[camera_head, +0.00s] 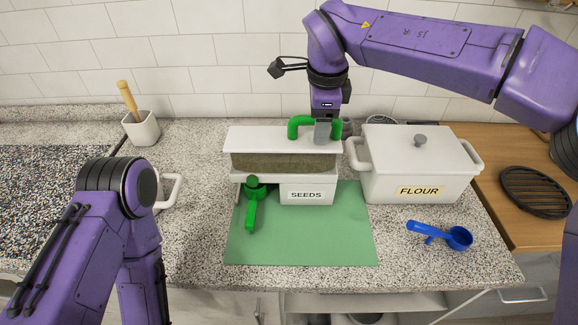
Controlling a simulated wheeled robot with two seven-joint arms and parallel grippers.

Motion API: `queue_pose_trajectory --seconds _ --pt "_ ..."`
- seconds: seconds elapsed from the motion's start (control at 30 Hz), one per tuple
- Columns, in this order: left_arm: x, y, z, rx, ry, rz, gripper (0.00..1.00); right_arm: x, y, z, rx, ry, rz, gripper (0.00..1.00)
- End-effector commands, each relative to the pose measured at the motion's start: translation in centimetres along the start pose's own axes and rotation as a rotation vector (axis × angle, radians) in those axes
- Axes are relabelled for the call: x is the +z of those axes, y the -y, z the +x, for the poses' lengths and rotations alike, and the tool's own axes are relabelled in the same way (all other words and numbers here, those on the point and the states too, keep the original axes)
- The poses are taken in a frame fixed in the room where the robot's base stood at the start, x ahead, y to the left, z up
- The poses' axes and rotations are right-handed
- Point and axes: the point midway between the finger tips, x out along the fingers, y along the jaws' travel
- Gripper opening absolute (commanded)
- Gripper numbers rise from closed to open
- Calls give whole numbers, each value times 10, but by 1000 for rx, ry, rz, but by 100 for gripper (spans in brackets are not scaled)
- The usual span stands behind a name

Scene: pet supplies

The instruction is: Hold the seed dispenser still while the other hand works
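The seed dispenser (308,191) is a white box labelled SEEDS, with a window showing brown seeds. It stands upright at the back of a green mat (305,245). A green lever with a round knob (251,208) is at its front left. A green handle (299,124) stands on its top. My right gripper (322,132) points down at this handle, a grey finger covering its middle. The far finger is hidden, so I cannot tell whether it is clamped. My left arm is at the lower left; its gripper is out of view.
A white FLOUR container (416,166) stands close on the dispenser's right. A blue scoop (450,236) lies in front of it. A white pot with a wooden-handled tool (142,129) stands at the back left. A black trivet (534,190) lies on the right-hand board.

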Motion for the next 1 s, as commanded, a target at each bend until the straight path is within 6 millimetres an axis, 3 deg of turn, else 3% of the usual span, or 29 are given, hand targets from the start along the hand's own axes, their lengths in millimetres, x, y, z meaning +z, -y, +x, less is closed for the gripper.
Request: queue_pose_trajectory --seconds 0.03,0.17,0.2,1.0 --pt "0 0 0 0 0 0 43 0 0 0 0 0 0 45" --pt "0 0 0 0 0 0 43 0 0 0 0 0 0 2" --pt "0 0 0 0 0 0 43 0 0 0 0 0 0 0" --pt "-2 0 -6 0 0 0 43 0 -1 2 -1 2 1 0"
